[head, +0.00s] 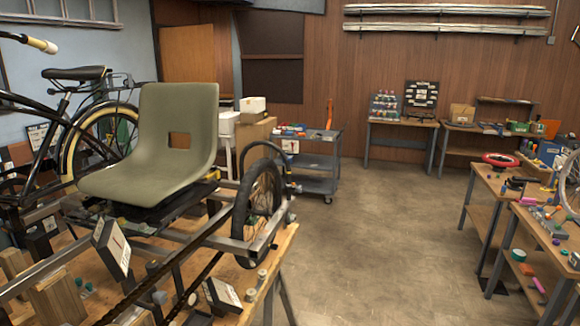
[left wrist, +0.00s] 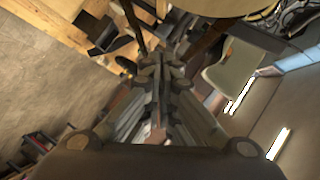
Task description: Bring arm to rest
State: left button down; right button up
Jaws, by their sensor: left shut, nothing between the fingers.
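My left gripper (left wrist: 160,62) shows in the left wrist view, its fingers together and nothing between them. It points toward the trike frame (left wrist: 140,20), whose parts are small and tilted there; I cannot tell the distance. Neither gripper shows in the head view. The trike frame (head: 190,240) stands on a wooden workbench (head: 282,240) at the left in the head view. It carries a grey-green seat (head: 165,135) and a black-tyred wheel (head: 262,205). The seat also shows at the right of the left wrist view (left wrist: 232,68). My right gripper is in neither view.
A grey cart (head: 318,165) stands behind the trike. Benches with tools and parts stand along the back wall (head: 395,125) and at the right (head: 495,190). A black bicycle (head: 85,130) is at the left. The floor (head: 390,230) in the middle is clear.

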pick_arm(q)
jog(key=s+d+f+n+g+h, duration=0.1)
jog(key=s+d+f+n+g, duration=0.25)
jog(key=s, duration=0.55)
jog(key=s+d+f+n+g+h, duration=0.15)
jog(key=s+d+f+g, duration=0.3)
jog(key=s, duration=0.45)
jog(key=s+d+f+n+g+h, duration=0.1)
jog(key=s+d+f+n+g, duration=0.3)
jog(key=s, duration=0.5)
notch_tip(320, 180, down, 40)
jog(key=s+a+m+b, duration=0.1)
jog(key=s+b, duration=0.1)
jog(key=b, duration=1)
jog(key=s+a+f+b, duration=0.1)
jog(key=s+f+b, duration=0.3)
jog(key=s+f, duration=0.4)
jog(key=s+a+f+g+b, duration=0.1)
jog(key=s+f+b, duration=0.4)
jog(key=f, duration=1)
jog(key=s+a, duration=0.1)
jog(key=s, duration=0.2)
jog(key=shift+f, duration=0.25)
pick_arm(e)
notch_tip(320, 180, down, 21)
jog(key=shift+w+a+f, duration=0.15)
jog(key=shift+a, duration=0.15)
pick_arm(q)
jog(key=shift+s+y, duration=0.1)
jog(key=shift+y, duration=0.15)
